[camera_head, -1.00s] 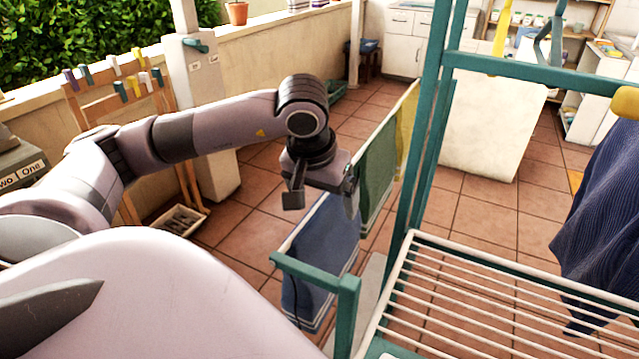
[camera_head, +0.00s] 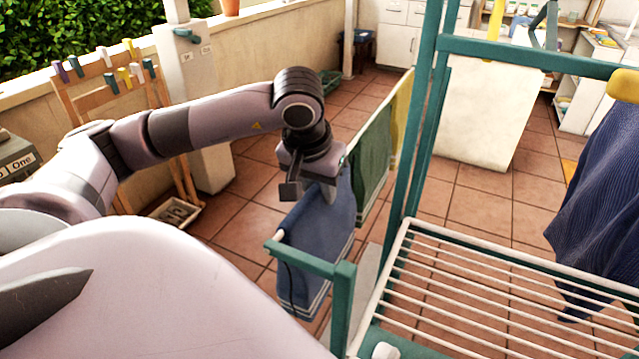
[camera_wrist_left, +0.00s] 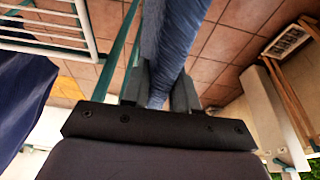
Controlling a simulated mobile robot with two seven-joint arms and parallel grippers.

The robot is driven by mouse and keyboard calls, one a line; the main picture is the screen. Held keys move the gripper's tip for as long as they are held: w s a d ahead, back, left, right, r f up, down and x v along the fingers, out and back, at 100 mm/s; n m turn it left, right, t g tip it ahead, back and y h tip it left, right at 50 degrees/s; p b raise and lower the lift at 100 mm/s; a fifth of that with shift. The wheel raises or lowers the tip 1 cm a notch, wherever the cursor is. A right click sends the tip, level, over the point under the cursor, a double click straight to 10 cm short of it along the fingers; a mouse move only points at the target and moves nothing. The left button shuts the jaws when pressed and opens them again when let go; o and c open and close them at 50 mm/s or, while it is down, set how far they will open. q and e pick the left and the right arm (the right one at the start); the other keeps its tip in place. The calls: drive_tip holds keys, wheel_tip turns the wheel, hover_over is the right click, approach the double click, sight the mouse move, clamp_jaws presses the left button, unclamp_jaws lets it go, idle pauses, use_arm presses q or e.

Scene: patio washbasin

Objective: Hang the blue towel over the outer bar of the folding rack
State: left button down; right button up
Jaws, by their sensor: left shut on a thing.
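The blue towel (camera_head: 318,240) hangs down over a bar at the left side of the green folding rack (camera_head: 343,290), with pale stripes near its lower hem. My left gripper (camera_head: 309,190) is at the towel's top edge, in front of the bar. In the left wrist view the towel (camera_wrist_left: 172,40) runs as a narrow blue fold between the two fingers (camera_wrist_left: 157,92), which are shut on it. The exact grip point is partly hidden in the head view. My right gripper is in neither view.
A green towel (camera_head: 371,160) and a yellow cloth (camera_head: 401,100) hang farther along the same side. A white wire shelf (camera_head: 480,290) fills the lower right. A dark blue garment (camera_head: 600,210) hangs at the right. A wooden stand with pegs (camera_head: 110,95) is at the left.

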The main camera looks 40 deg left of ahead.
use_arm(q)
wheel_tip(320, 180, up, 29)
drive_tip(key=p, duration=0.9)
drive_tip(key=shift+f, duration=0.2)
idle(0.4)
drive_tip(key=s+a, duration=0.2)
drive_tip(key=a, duration=0.6)
drive_tip(key=s+a, duration=0.3)
drive_tip(key=a, duration=0.5)
drive_tip(key=shift+r, duration=0.45)
drive_tip(key=shift+a, duration=0.1)
drive_tip(key=shift+s, duration=0.2)
idle(0.4)
